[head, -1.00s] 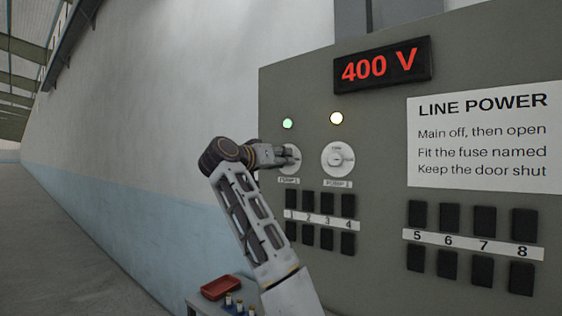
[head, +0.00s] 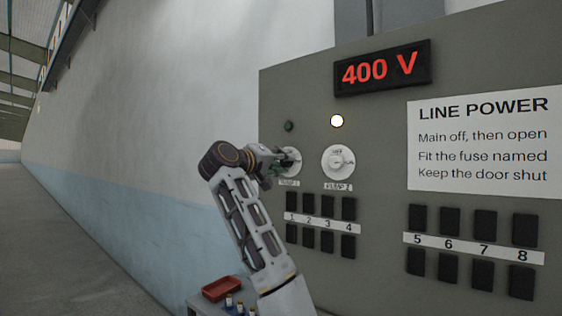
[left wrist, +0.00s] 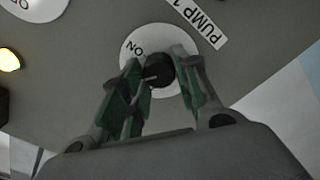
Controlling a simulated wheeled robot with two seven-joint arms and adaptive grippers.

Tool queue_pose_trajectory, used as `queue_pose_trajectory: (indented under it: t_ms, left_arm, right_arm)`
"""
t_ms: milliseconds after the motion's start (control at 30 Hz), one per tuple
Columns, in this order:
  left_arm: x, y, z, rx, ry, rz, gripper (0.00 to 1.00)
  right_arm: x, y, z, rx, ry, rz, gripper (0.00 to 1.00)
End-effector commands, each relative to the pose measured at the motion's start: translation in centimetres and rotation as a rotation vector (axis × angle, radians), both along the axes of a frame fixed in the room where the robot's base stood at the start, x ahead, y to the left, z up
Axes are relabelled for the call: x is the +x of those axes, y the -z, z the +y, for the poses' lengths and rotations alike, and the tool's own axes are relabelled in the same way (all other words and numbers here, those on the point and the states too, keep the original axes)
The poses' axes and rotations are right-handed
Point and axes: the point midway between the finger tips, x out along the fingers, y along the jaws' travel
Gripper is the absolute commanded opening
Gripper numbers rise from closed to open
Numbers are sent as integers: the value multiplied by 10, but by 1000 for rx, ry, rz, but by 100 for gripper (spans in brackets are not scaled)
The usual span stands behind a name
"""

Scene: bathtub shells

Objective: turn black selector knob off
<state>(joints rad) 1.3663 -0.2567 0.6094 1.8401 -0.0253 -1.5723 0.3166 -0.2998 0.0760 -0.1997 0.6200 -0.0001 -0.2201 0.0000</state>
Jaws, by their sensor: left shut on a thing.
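The black selector knob (left wrist: 158,70) sits on a round white dial plate (left wrist: 137,38) marked "ON", beside a "PUMP 1" label. In the left wrist view my left gripper (left wrist: 160,62) has its green-padded fingers closed on the knob from both sides. The knob's pointer line shows between the fingers. In the head view my left gripper (head: 284,161) reaches the Pump 1 dial on the grey panel and hides most of the knob. The small lamp (head: 289,126) above that dial is dark. My right gripper is not in view.
A second dial, Pump 2 (head: 338,162), stands close to the right, its lamp (head: 337,121) lit. Numbered black fuse holders (head: 449,222) lie below. A red display (head: 380,68) reads 400 V. A red tray (head: 222,289) sits at the lower left.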

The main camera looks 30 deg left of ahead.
Motion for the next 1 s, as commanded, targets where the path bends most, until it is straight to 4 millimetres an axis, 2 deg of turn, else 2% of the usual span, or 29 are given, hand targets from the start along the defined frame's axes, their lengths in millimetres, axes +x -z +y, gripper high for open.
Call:
queue_pose_trajectory:
  t_ms: [600,1000]
  left_arm:
    - [1,2,1,-481,0,41,7]
    - [0,4,1,-617,-1,51,7]
  right_arm:
    - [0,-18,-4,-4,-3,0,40]
    - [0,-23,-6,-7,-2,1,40]
